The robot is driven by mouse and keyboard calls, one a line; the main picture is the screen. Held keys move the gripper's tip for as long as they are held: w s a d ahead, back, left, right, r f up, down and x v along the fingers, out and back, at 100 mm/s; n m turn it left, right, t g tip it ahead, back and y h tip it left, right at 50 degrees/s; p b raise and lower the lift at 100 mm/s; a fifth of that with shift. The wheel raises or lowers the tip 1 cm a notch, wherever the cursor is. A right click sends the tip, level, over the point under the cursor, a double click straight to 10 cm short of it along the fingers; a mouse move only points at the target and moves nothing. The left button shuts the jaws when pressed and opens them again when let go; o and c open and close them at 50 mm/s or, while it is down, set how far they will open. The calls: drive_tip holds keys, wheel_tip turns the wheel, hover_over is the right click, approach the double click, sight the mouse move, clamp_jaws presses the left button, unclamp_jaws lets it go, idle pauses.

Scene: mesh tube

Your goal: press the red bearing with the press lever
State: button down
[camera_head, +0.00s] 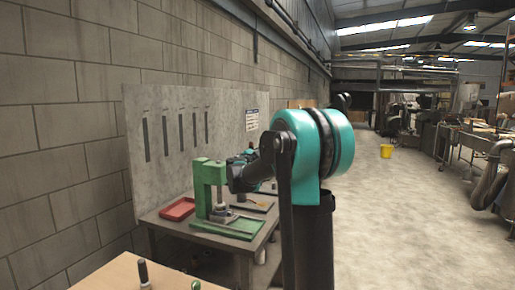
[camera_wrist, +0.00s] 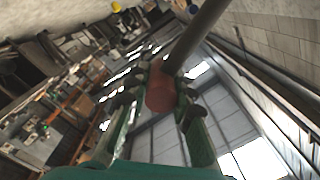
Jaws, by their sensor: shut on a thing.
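The green press (camera_head: 209,182) stands on its green base plate (camera_head: 235,228) on a dark bench in the head view. A grey metal part (camera_head: 221,211) sits under its head. My gripper (camera_wrist: 160,95) is closed around the red knob (camera_wrist: 160,92) at the end of the dark press lever (camera_wrist: 196,38) in the wrist view. Its two green fingers lie on either side of the knob. In the head view my arm covers the area right of the press head, and the lever cannot be made out there. I cannot make out the red bearing in either view.
A red tray (camera_head: 178,209) lies on the bench (camera_head: 190,235) left of the press. A dark flat tray (camera_head: 258,205) lies behind it. A grey tool board (camera_head: 180,140) stands behind. A wooden table (camera_head: 120,275) is in front. Open floor lies to the right.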

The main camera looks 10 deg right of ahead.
drive_tip(key=shift+s+d+f, duration=0.1)
drive_tip(key=shift+d+f, duration=0.05)
drive_tip(key=shift+f, duration=0.35)
drive_tip(key=shift+s+d+f, duration=0.1)
drive_tip(key=shift+d+f, duration=0.05)
drive_tip(key=shift+f, duration=0.3)
drive_tip(key=c, duration=1.3)
unclamp_jaws()
drive_tip(key=v, duration=1.2)
